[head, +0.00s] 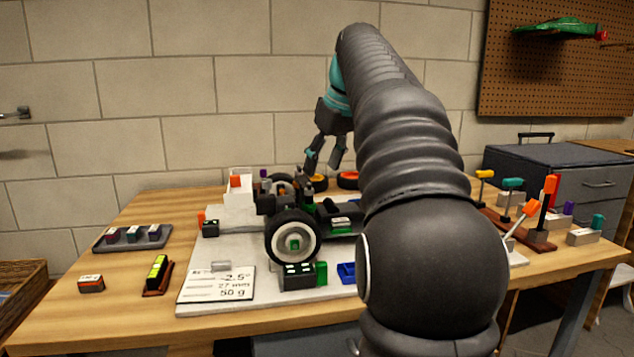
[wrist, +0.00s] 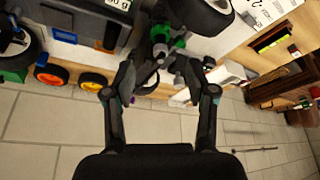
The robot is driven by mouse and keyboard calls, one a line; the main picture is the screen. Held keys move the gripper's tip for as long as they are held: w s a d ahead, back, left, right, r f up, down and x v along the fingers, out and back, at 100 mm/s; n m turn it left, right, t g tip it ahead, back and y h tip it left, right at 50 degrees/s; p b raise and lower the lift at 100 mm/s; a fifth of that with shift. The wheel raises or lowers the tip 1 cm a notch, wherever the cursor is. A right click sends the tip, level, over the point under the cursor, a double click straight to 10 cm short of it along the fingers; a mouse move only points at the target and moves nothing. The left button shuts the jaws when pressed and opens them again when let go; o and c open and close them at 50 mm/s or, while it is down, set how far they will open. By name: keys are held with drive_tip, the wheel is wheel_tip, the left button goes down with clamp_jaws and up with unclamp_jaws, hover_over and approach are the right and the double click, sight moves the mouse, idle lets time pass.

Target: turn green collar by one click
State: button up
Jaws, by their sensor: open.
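The RC car stands on a pale board, its near wheel (head: 292,236) facing me in the head view. Green parts show on the car beside the dark upright parts, and a green ring-like part (wrist: 179,43) shows in the wrist view, near the top centre. I take it for the green collar, but its detail is too small to be sure. My gripper (head: 322,166) hangs above the car's far side, fingers down. In the wrist view my gripper (wrist: 162,78) is open and empty, with the green part beyond its fingertips. No contact shows.
A label card (head: 220,284) lies at the board's front left. A tool rack (head: 520,228) stands at right.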

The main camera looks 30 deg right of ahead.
drive_tip(key=shift+v, duration=1.35)
